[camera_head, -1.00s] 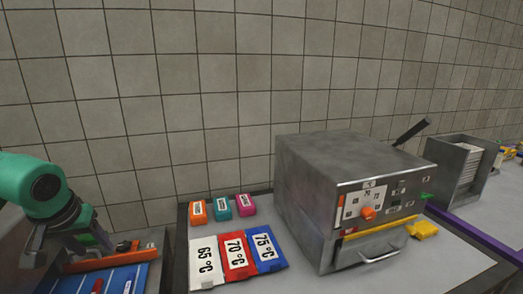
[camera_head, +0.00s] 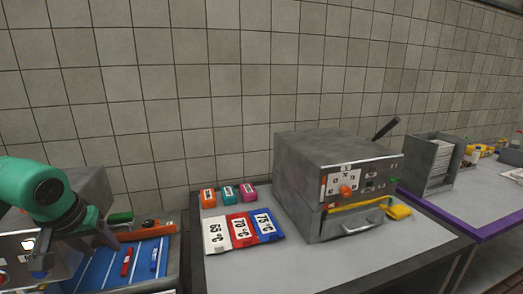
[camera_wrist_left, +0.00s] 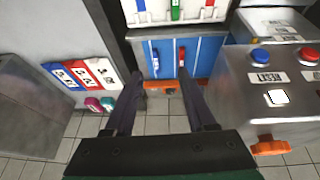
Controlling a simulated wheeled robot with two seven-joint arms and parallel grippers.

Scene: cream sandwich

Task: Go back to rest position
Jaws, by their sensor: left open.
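My left arm is green and comes in from the left in the camera_head view. Its dark left gripper (camera_head: 88,238) hangs beside the blue striped tray (camera_head: 122,262). In the left wrist view, the two long dark fingers of the gripper (camera_wrist_left: 163,82) are spread apart with nothing between them. Past the fingertips lies the blue tray (camera_wrist_left: 205,52) with a red and a blue stick on it. My right gripper is in no view.
A grey metal machine (camera_head: 310,165) with an orange knob stands mid-counter. Temperature cards (camera_head: 240,232) and small coloured blocks (camera_head: 228,192) lie left of it. A button box (camera_wrist_left: 262,85) stands close beside the gripper. A tiled wall (camera_head: 230,90) closes the back.

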